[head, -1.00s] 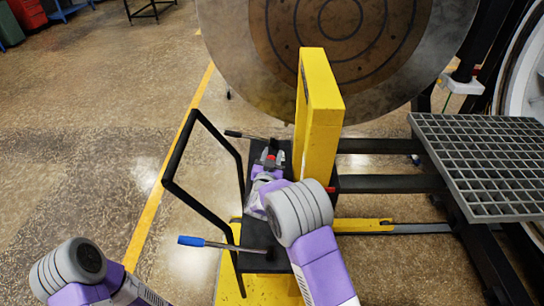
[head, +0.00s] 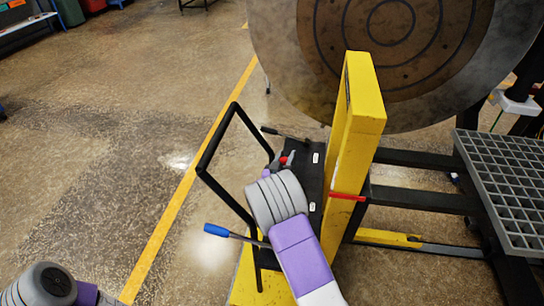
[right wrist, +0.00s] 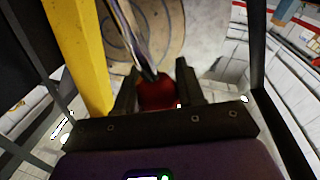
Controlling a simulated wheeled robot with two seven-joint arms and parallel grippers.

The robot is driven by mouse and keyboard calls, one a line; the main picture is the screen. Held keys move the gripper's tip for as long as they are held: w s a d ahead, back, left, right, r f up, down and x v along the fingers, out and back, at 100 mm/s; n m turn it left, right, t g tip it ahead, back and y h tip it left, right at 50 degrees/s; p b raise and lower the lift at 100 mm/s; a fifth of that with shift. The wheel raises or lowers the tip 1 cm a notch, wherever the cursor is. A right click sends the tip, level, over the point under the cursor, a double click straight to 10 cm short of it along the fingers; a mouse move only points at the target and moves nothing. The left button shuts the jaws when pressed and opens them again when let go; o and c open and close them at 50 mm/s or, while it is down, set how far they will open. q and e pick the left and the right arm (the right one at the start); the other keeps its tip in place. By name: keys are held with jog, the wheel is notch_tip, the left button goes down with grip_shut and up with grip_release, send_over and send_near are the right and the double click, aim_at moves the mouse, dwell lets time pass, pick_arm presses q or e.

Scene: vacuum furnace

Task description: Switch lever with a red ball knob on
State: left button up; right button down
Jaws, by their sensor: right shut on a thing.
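The red ball knob (right wrist: 158,94) sits between the two dark fingers of my right gripper (right wrist: 156,88) in the right wrist view. The gripper is shut on it. The lever's shiny metal rod (right wrist: 131,36) runs up and away from the knob. In the head view a bit of red shows at the tips of my right gripper (head: 283,161), beside the yellow post. My grey wrist joint and purple forearm hide most of the gripper and the lever's base there. My left gripper is out of view; only part of its arm shows at the lower left.
A yellow post (head: 357,125) stands close on the right of my right arm. A black handrail frame (head: 220,140) is on its left. A blue-handled lever (head: 216,230) and a black-handled lever (head: 272,131) are nearby. A metal grating (head: 505,180) lies at the right.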

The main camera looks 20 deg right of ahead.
jog(key=c, duration=0.7)
grip_release()
jog(key=shift+a, duration=0.1)
jog(key=v, duration=0.7)
jog(key=shift+s+a+p, duration=0.2)
jog(key=shift+a+p, duration=0.05)
jog(key=shift+p, duration=0.2)
